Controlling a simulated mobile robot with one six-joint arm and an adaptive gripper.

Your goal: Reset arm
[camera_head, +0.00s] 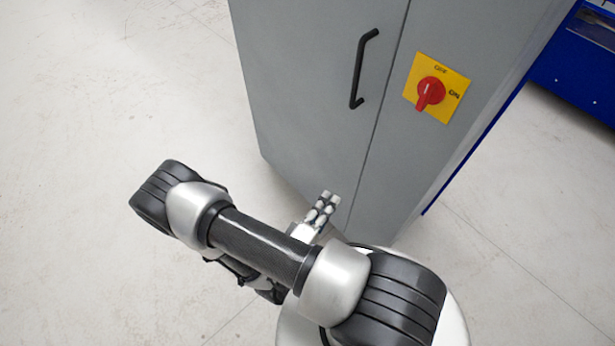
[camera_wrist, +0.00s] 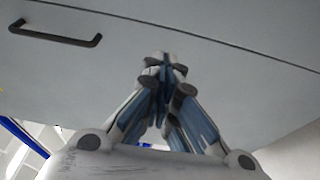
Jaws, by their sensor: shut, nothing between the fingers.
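My gripper (camera_head: 326,205) is shut and empty, in front of the lower part of a grey cabinet in the head view. In the wrist view my gripper (camera_wrist: 163,62) shows its two fingers meeting at the tips, with the grey cabinet front behind them. My arm is folded across the lower middle of the head view and hides part of the gripper's base. I cannot tell whether the fingertips touch the cabinet.
The grey cabinet (camera_head: 310,100) has a black handle (camera_head: 363,68), also in the wrist view (camera_wrist: 55,36). A red rotary switch (camera_head: 430,93) sits on a yellow plate right of it. A blue unit (camera_head: 570,75) stands at upper right. The floor at left (camera_head: 100,90) is clear.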

